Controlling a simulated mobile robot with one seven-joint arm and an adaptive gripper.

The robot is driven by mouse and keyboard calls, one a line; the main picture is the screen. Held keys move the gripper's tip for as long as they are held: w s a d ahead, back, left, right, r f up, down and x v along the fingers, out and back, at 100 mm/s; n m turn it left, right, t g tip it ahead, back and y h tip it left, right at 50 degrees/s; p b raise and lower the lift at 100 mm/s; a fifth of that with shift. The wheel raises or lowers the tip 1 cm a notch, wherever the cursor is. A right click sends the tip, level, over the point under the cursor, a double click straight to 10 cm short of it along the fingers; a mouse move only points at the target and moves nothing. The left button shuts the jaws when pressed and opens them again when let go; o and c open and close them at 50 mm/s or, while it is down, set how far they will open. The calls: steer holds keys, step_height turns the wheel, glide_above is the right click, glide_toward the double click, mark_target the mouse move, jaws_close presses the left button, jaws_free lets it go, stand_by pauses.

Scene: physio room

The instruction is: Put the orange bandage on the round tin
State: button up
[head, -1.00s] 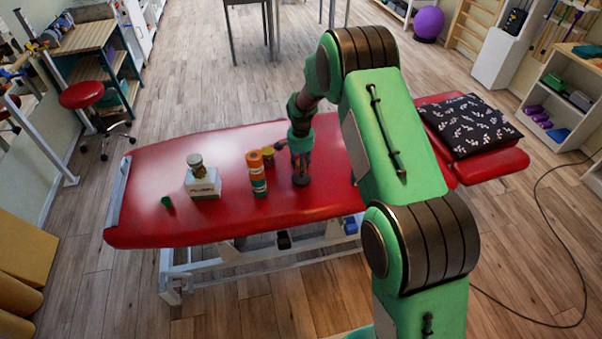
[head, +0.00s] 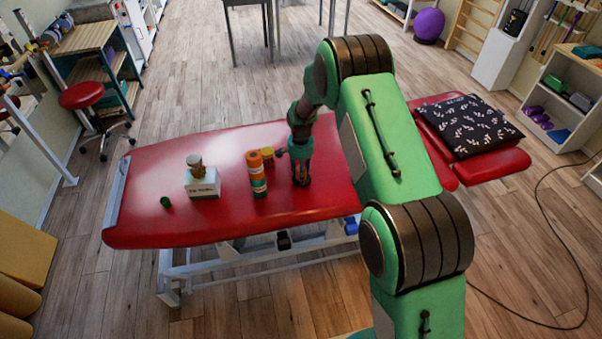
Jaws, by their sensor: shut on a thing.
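My gripper (head: 301,178) points down just above or at the red couch top, right of the middle group of things. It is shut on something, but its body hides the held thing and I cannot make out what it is. Left of it stands a tall orange and green cylinder (head: 257,176). I cannot make out the orange bandage for certain.
The red couch (head: 225,222) carries a white box (head: 203,188) with a small brownish jar or roll (head: 195,165) on top. A small green thing (head: 165,202) lies to its left. A dark patterned pillow (head: 468,125) lies at right. The couch's left end is clear.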

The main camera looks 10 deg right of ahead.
steer(key=o, duration=1.1)
steer(key=shift+r, duration=0.1)
step_height(320, 180, up, 12)
steer(key=p, duration=0.3)
